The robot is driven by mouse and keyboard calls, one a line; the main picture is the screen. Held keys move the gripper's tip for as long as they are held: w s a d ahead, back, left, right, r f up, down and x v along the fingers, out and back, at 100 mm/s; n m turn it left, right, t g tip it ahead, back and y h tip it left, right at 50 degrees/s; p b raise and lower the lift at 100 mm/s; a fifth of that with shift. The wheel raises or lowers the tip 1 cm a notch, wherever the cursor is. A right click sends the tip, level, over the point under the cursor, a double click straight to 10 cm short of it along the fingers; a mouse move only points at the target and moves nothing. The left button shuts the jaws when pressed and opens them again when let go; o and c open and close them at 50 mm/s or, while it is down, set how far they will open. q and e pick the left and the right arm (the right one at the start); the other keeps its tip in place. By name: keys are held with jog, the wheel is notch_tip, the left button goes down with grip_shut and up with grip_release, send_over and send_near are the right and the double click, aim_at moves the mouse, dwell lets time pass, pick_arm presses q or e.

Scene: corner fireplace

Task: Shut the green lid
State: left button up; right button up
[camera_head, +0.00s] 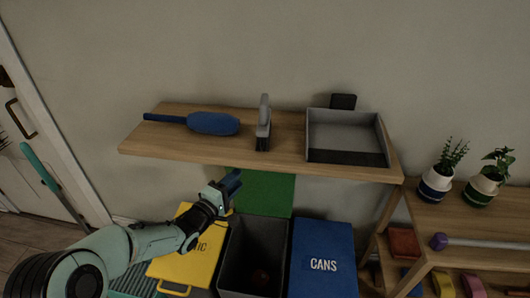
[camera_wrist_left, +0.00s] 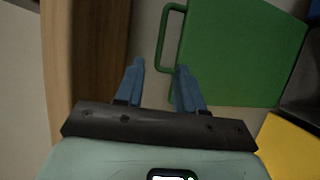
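The green lid (camera_head: 264,192) stands raised behind an open dark bin (camera_head: 237,258), under the front of the wooden shelf. In the left wrist view the green lid (camera_wrist_left: 240,48) fills the upper right, with its green loop handle (camera_wrist_left: 161,35) on its left edge. My left gripper (camera_head: 231,183) is at the lid's left side in the head view. In the wrist view its two blue fingers (camera_wrist_left: 160,67) are apart, with the handle's lower end just beyond the gap between the tips. I cannot tell whether they touch it. My right gripper is in neither view.
The wooden shelf (camera_head: 280,158) overhangs the lid and holds a blue duster (camera_head: 212,123), a brush (camera_head: 264,128) and a grey tray (camera_head: 345,130). A yellow lid (camera_head: 182,264) and a blue CANS lid (camera_head: 322,243) flank the open bin. Potted plants (camera_head: 436,184) stand right.

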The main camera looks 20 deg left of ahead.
pick_arm(q)
jog(key=w, duration=0.4)
jog(key=w+d+b, duration=0.1)
jog(key=w, duration=0.7)
jog(key=shift+w+d, duration=0.25)
jog(key=shift+d, duration=0.15)
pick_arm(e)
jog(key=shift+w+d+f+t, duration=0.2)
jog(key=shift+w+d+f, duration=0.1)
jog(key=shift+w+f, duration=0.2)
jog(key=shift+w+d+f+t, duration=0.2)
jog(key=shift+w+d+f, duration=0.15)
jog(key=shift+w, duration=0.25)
pick_arm(q)
grip_shut()
